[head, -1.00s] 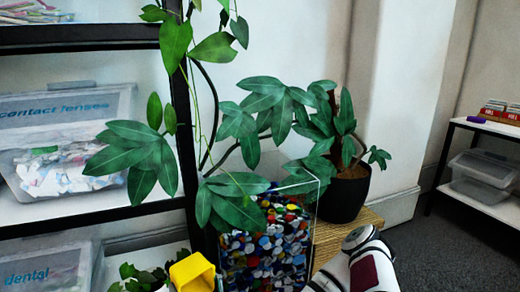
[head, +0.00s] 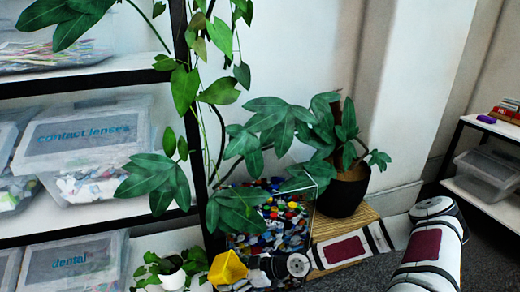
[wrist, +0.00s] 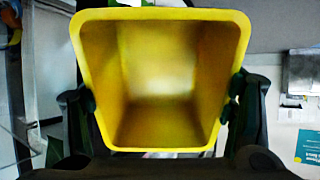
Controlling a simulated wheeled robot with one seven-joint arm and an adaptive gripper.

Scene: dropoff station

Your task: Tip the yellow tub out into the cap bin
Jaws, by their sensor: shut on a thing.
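The yellow tub (head: 228,268) is in the head view, low in front of the cap bin's left side, and it looks tilted. The cap bin (head: 314,190) is a clear box full of multicoloured caps, partly covered by leaves and my arm. My gripper (wrist: 162,95) is shut on the tub, one finger on each side. In the wrist view the tub's (wrist: 240,25) open mouth faces the camera, and the visible inside shows bare yellow walls. Whether the tub is over the bin or in front of it I cannot tell.
A black-framed shelf with boxes labelled contact lenses (head: 85,135) and dental (head: 70,262) stands left. A climbing plant hangs by its post. A potted plant (head: 345,192) stands behind right of the bin. A small white-potted plant (head: 173,280) is left of the tub. Carpet is clear at right.

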